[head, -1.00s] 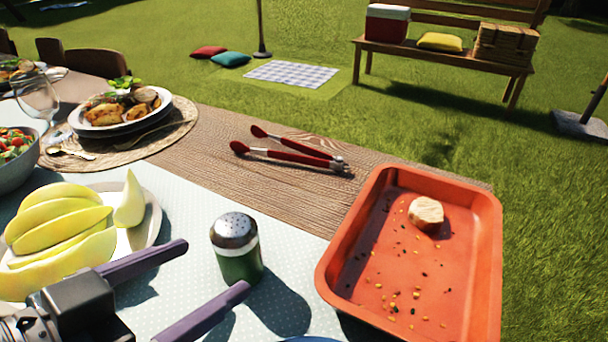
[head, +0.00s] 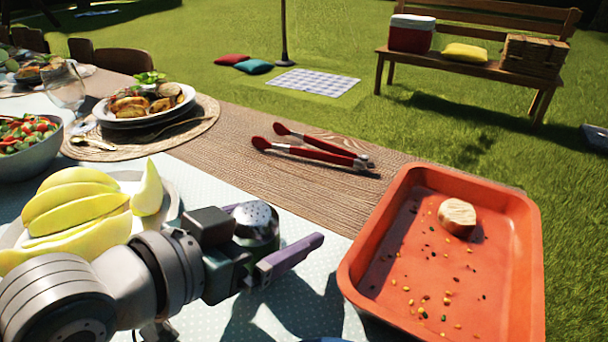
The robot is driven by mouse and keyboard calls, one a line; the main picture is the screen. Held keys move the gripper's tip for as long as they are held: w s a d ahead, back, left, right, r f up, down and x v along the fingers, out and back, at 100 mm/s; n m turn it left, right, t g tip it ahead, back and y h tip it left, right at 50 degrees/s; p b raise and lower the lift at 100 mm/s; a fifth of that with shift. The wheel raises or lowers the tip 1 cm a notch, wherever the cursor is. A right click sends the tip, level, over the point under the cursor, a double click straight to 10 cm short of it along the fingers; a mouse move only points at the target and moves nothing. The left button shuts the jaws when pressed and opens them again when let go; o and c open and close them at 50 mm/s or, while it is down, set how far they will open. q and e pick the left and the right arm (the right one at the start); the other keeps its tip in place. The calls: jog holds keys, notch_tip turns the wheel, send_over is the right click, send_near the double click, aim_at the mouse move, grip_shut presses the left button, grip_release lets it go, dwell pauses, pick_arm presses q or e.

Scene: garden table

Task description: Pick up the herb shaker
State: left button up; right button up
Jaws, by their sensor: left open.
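The herb shaker (head: 257,217) stands on the dotted tablecloth, with its silver perforated cap showing and its green body mostly hidden behind my left gripper. My left gripper (head: 276,236) is open, with its purple fingers reaching to either side of the shaker. One finger shows to the right of it and the tip of the other shows behind its left side. I cannot tell whether either finger touches it. My right gripper is not in view.
An orange tray (head: 357,292) with a bread piece (head: 457,217) and crumbs stands to the right. Red tongs (head: 315,152) lie on bare wood behind. A plate of melon slices (head: 78,205) is close on the left. A salad bowl (head: 30,150) and plated meal (head: 145,103) stand farther back.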

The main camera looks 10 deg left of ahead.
pick_arm(q)
jog(key=shift+c, duration=0.3)
jog(key=c, duration=1.5)
